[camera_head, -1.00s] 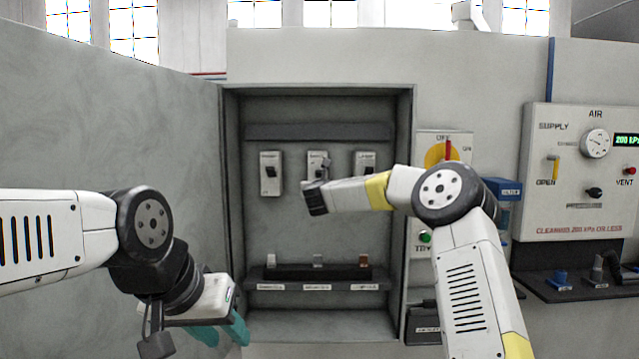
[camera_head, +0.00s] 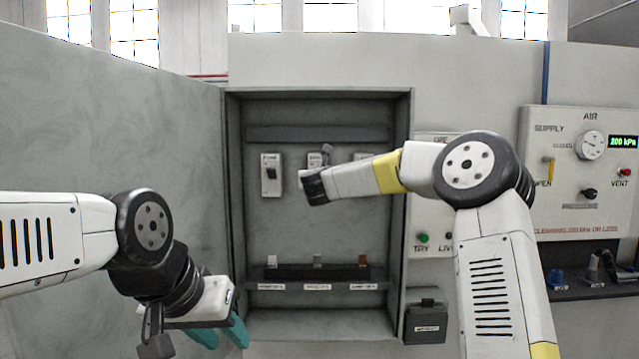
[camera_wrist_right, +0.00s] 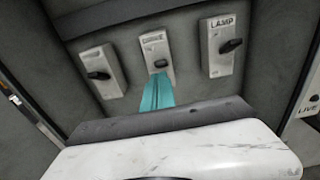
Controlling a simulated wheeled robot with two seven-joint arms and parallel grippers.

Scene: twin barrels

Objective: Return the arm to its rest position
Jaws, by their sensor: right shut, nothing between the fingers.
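My right arm (camera_head: 365,178) reaches in from the right across the open cabinet (camera_head: 405,250), its wrist in front of the middle switch. Its gripper is hidden behind the wrist in the head view. In the right wrist view the teal fingers of my right gripper (camera_wrist_right: 157,94) are together and empty. They point at the lower part of the middle switch (camera_wrist_right: 157,50); I cannot tell whether they touch it. My left gripper (camera_head: 221,336) hangs at the lower left with its two teal fingers apart, empty, in front of the grey wall.
The left switch (camera_head: 271,174) and lamp switch (camera_wrist_right: 222,45) flank the middle one. A cabinet shelf (camera_head: 317,285) holds several small pieces. The air panel (camera_head: 580,210) stands at right, above a dark shelf. A small black box (camera_head: 426,322) hangs beside the cabinet.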

